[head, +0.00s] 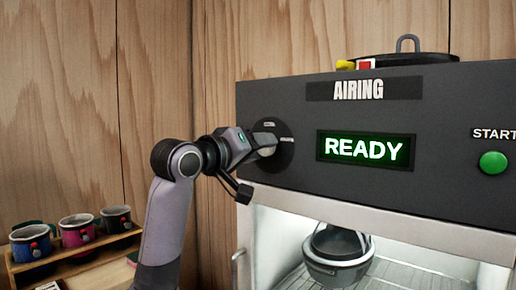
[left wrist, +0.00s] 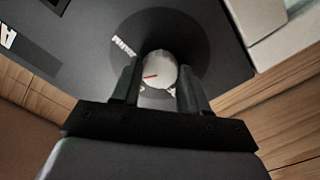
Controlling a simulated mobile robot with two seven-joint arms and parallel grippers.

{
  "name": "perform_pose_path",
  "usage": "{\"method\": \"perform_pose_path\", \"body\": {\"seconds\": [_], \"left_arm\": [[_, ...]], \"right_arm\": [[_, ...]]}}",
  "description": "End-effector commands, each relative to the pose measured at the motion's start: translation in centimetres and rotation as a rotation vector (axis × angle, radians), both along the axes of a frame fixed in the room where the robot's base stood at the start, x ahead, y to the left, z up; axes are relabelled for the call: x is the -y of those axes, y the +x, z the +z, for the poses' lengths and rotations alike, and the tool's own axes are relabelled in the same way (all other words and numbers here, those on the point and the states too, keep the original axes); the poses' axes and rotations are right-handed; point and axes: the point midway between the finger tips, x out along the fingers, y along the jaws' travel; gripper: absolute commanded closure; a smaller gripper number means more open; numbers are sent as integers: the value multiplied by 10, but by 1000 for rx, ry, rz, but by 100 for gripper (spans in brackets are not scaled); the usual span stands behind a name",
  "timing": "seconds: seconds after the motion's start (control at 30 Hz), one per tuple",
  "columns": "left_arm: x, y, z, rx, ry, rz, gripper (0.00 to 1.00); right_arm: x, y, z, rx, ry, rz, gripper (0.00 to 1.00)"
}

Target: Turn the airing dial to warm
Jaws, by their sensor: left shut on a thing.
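The airing dial (head: 285,152) is a round dark disc with a pale knob on the dark front panel, left of the green READY display (head: 366,150). My left gripper (head: 262,143) is at the dial, its fingers on either side of the knob and shut on it. In the left wrist view the pale knob (left wrist: 159,68) sits between the two fingers (left wrist: 158,82). A short red mark on the knob points left there. My right gripper is not in view.
The panel carries an AIRING label (head: 363,89) and a green START button (head: 493,162). Dark gear (head: 400,60) lies on top. A wooden rack with colored chalk bags (head: 78,231) stands at lower left.

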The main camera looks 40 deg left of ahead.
Motion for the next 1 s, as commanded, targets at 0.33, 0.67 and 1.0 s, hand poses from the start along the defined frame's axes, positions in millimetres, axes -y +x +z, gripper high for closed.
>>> {"method": "perform_pose_path", "body": {"seconds": [0.33,0.67,1.0], "left_arm": [[-1,0,-1,22,331,1,86],[-1,0,-1,43,589,1,86],[0,0,-1,54,730,-1,86]], "right_arm": [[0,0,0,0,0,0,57],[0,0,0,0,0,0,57],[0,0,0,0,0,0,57]]}}
